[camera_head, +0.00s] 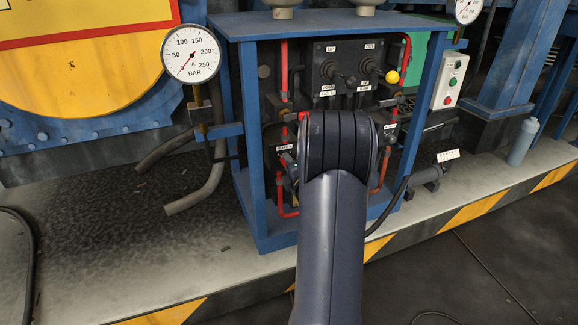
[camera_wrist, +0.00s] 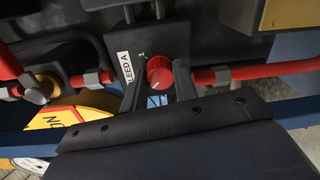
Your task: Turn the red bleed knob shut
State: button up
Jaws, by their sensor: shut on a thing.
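The red bleed knob (camera_wrist: 160,71) shows in the wrist view, round with a white pointer line, on a dark block. A white label (camera_wrist: 126,67), partly hidden and reading "LEED A", is left of it. My gripper (camera_wrist: 161,80) has its dark fingers on either side of the knob and is shut on it. In the head view my own arm covers the gripper and most of the knob's surroundings.
Red pipes (camera_wrist: 278,70) run close on both sides of the knob block. A blue frame (camera_head: 248,130) encloses the panel. A yellow ball-tipped lever (camera_head: 392,77) and a pressure gauge (camera_head: 191,54) stand nearby. A striped ledge edge (camera_head: 470,212) runs along the floor.

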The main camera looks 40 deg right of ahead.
jog(key=shift+n, duration=0.3)
jog(key=o, duration=1)
jog(key=p+v, duration=0.2)
jog(key=v, duration=0.8)
jog(key=shift+s+a+f, duration=0.1)
jog(key=shift+s+a, duration=0.1)
jog(key=shift+s, duration=0.15)
jog(key=shift+w, duration=0.15)
